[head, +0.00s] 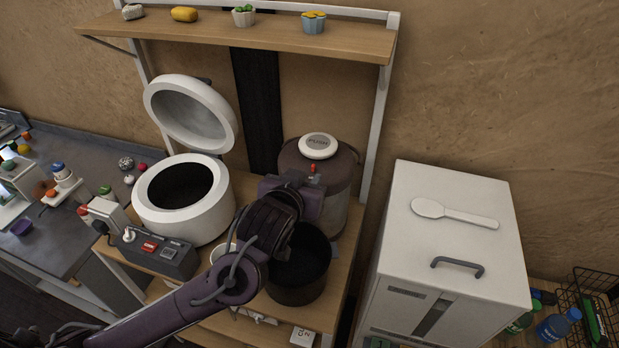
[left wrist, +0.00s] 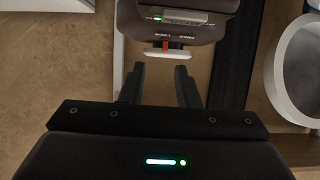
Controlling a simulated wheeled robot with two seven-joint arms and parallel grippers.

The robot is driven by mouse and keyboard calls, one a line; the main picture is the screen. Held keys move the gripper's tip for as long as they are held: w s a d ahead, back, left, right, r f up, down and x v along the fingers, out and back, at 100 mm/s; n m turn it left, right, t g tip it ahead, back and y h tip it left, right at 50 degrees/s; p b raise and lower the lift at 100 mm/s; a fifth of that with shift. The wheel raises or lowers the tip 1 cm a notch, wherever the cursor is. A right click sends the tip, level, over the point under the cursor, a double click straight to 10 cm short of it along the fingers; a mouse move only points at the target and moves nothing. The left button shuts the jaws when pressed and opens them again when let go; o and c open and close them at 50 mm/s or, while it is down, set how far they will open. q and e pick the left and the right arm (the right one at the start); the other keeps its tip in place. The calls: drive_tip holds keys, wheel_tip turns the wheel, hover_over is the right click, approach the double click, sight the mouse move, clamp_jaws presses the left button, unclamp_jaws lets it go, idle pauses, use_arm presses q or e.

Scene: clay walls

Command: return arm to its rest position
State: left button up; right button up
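My left arm (head: 215,290) reaches in from the lower left of the head view, over a wooden stand. My left gripper (head: 312,180) is in front of a brownish-purple hot-water pot (head: 335,210) with a white PUSH button on its lid. In the left wrist view my left gripper's fingers (left wrist: 160,82) are apart with nothing between them. The pot's dark control panel (left wrist: 178,22), with a red tab and a green light, is just beyond the fingertips. Contact cannot be told. My right gripper is not in view.
A dark open container (head: 300,283) stands below my left wrist. An open white rice cooker (head: 185,215) and a switch box (head: 158,255) are left of it. A shelf (head: 240,33) hangs above. A white cabinet (head: 445,240) bearing a white paddle (head: 452,212) stands right.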

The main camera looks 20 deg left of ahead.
use_arm(q)
drive_tip(key=shift+s+r, duration=0.2)
drive_tip(key=shift+s, duration=0.4)
drive_tip(key=s+a+f+m+g, duration=0.1)
drive_tip(key=s+a+f+g, duration=0.3)
drive_tip(key=s+f, duration=0.5)
drive_tip(key=s+a+f+m+g, duration=0.1)
drive_tip(key=s+f+g, duration=0.55)
drive_tip(key=s, duration=0.45)
wheel_tip(320, 180, down, 36)
drive_tip(key=s+b, duration=0.3)
drive_tip(key=b, duration=0.2)
drive_tip(key=s+a+f+g+b, duration=0.2)
drive_tip(key=s+a+f+b, duration=0.1)
drive_tip(key=s+f, duration=1.5)
drive_tip(key=shift+s+a+f, duration=0.2)
drive_tip(key=shift+a+f, duration=0.05)
drive_tip(key=shift+f, duration=0.6)
